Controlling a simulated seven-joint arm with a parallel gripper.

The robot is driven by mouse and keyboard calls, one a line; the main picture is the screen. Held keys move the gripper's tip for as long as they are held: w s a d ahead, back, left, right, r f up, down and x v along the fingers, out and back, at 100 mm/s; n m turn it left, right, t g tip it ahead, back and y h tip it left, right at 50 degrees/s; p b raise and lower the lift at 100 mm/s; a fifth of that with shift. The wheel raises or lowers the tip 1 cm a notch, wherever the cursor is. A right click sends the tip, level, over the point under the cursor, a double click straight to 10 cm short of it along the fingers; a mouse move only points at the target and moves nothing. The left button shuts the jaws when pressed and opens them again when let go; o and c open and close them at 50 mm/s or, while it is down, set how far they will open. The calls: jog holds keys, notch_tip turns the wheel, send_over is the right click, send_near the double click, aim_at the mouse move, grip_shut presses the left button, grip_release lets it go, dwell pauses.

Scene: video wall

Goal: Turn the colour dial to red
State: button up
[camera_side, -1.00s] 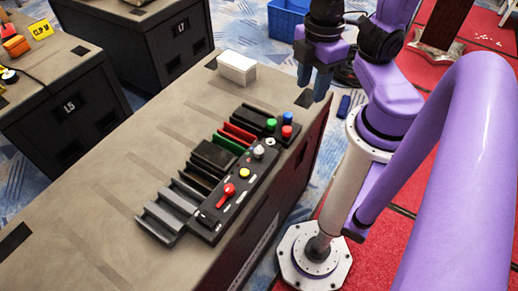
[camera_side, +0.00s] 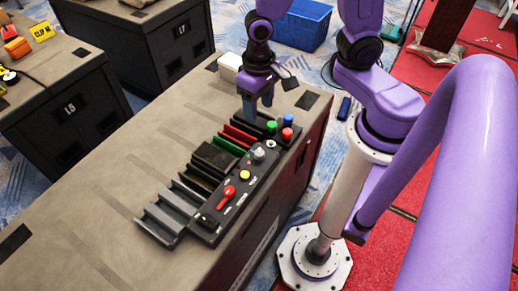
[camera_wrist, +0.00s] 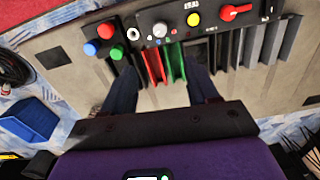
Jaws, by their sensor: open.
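The colour dial seems to be the small grey-white knob (camera_side: 259,154) on the long black control panel (camera_side: 212,226). In the wrist view this knob (camera_wrist: 160,30) sits between the yellow button and a white ring, with small coloured marks beside it. I cannot read which colour it points to. My gripper (camera_side: 258,113) points down above the table near the panel's far end, apart from the knob. In the wrist view its two fingers (camera_wrist: 163,82) are spread with nothing between them, and the knob lies beyond their tips.
The panel also carries a red lever (camera_side: 226,196) and a yellow button (camera_side: 244,175). Green (camera_side: 271,126), blue (camera_side: 288,118) and red (camera_side: 287,132) knobs stand at its far end. Red, green, black and grey slotted holders (camera_side: 166,213) line its left side.

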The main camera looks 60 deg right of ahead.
aim_at(259, 152)
jog(key=shift+f, duration=8.7)
jog(key=c, duration=1)
jog(key=shift+c, duration=0.2)
